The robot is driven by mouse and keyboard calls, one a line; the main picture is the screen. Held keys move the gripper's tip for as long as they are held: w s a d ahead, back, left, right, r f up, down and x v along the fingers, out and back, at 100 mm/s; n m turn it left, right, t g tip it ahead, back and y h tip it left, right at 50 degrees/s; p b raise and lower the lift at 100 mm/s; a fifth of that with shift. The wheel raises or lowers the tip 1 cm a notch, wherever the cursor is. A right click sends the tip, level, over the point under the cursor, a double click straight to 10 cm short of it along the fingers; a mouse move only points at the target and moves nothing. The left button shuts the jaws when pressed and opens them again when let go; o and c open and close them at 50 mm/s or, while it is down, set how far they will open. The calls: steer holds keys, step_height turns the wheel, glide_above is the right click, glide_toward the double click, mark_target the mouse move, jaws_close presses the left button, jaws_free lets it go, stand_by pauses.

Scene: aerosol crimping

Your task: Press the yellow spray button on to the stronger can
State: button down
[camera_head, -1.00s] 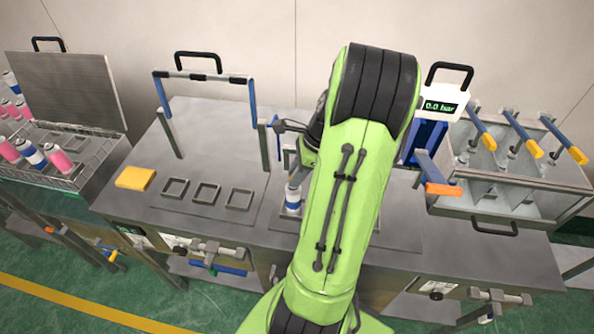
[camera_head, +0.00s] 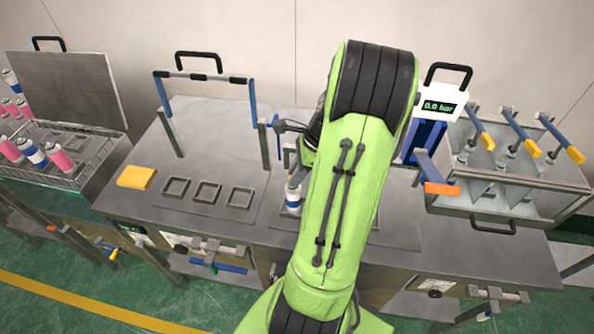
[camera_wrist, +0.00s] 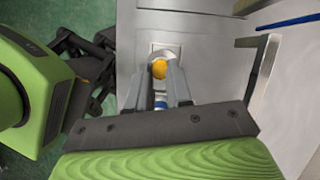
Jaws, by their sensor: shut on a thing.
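My gripper (camera_wrist: 159,75) is shut on the yellow spray button (camera_wrist: 159,68), which shows between its fingertips in the wrist view. A white can with a blue band (camera_head: 293,200) stands on the bench just left of my arm in the head view. A blue and white patch (camera_wrist: 160,104) shows between the fingers in the wrist view. My arm hides the fingertips and the button in the head view, so I cannot tell whether the button touches a can.
Empty square holders (camera_head: 207,193) and a yellow block (camera_head: 136,177) lie left on the bench. A pressure display (camera_head: 441,106) reads 0.0 bar. A compartmented tank (camera_head: 500,208) with orange-tipped levers stands right. A rack (camera_head: 75,183) of pink and blue-banded cans stands far left.

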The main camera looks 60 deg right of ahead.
steer(key=shift+p, duration=0.4)
stand_by(0.3)
steer(key=c, duration=0.9)
jaws_free()
steer(key=shift+c, duration=0.2)
steer(key=shift+o, duration=0.5)
steer(key=o, duration=0.5)
steer(key=shift+c, duration=0.2)
